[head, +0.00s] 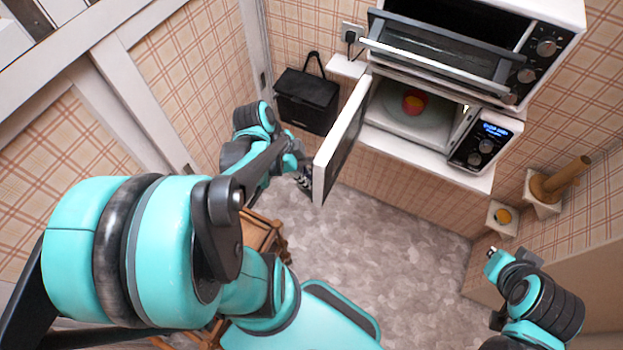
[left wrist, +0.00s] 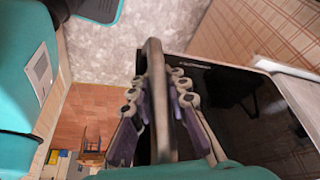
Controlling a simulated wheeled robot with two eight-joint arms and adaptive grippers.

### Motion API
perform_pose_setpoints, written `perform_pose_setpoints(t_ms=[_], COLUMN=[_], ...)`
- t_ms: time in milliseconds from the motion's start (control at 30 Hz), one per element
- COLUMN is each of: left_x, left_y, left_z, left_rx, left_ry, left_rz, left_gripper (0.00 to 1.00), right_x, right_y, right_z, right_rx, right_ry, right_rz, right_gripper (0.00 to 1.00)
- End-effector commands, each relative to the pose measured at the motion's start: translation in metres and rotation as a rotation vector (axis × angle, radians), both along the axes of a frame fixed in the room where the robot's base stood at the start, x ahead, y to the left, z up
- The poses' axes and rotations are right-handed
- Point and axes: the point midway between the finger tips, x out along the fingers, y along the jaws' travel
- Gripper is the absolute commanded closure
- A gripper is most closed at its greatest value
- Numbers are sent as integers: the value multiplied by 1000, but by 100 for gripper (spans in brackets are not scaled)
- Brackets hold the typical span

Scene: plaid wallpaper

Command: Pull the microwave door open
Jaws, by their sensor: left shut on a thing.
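The microwave (head: 483,140) sits on a white shelf, and its door (head: 326,160) stands swung wide open to the left. Inside is a round red and yellow thing (head: 414,102). My left gripper (head: 304,180) is at the outer face of the door, partly hidden by the door's edge. In the left wrist view, my left gripper (left wrist: 156,92) is shut on the door's bar handle (left wrist: 156,70), with fingers on both sides. The door's dark glossy face (left wrist: 235,110) lies beside it. My right gripper (head: 491,255) is at the lower right, away from the microwave; its fingers are too small to read.
A toaster oven (head: 550,48) with its door tilted down stands above the microwave. A black bag-like box (head: 306,100) hangs at the left wall near my left arm. A wooden piece (head: 265,235) stands below that arm. The middle floor (head: 390,230) is clear.

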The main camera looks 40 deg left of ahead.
Motion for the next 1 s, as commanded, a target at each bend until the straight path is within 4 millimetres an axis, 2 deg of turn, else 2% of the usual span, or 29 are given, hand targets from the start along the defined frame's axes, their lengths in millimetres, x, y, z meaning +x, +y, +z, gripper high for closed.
perform_pose_setpoints(t_ms=[33,200,400,933,967,1000], left_x=[-6,-7,-7,-8,-8,-8], left_y=[8,32,51,58,58,58], left_z=[-4,-4,-4,-3,-3,-3], left_rx=[2,2,1,0,0,1], left_ry=[13,14,13,15,15,14], left_rz=[6,6,4,4,4,4], left_gripper=[100,100,100,100,84,73], right_x=[0,0,0,0,0,0], right_y=[0,0,0,0,0,0], right_z=[-4,-9,-12,-13,-13,-13], right_rx=[0,0,0,0,0,0], right_ry=[0,0,0,0,0,0], right_rz=[0,0,0,0,0,0], right_gripper=[100,100,100,100,100,100])
